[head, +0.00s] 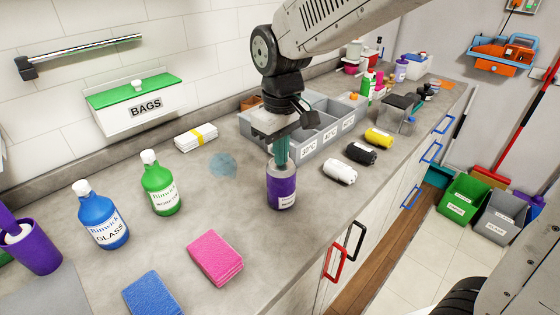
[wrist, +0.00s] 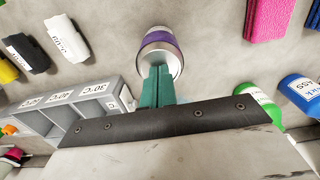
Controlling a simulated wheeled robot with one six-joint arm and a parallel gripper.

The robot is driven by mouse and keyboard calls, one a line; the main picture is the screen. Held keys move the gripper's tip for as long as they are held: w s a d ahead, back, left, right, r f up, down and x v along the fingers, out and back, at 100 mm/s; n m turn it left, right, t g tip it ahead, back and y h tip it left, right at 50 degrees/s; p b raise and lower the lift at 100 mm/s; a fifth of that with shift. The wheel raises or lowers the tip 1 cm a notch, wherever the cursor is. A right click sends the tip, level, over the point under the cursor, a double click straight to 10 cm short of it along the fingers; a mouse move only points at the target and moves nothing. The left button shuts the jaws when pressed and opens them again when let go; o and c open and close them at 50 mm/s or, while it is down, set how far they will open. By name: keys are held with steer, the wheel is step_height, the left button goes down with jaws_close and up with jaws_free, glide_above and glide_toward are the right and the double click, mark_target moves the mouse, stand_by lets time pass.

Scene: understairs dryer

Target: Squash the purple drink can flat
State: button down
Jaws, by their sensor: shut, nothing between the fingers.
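The purple drink can (head: 283,190) stands upright on the grey counter, with a white label low on its side. It looks uncrushed. In the wrist view the can (wrist: 160,40) shows its silver end and purple side. My gripper (head: 281,163) points down at the can's top, its teal fingers shut together with nothing between them. In the wrist view the closed fingertips (wrist: 157,70) overlap the can's silver end. I cannot tell whether they touch it. The fingers hide part of the can's top.
A grey divided bin (head: 312,153) stands behind the can. White, black and yellow rolls lie to the right, the white roll (head: 340,172) nearest. A pink sponge stack (head: 215,257) and the green bottle (head: 161,185) are on the left. The counter's front edge is close.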

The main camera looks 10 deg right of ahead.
steer(key=shift+f, duration=1.95)
steer(key=shift+r, duration=0.15)
step_height(320, 180, up, 13)
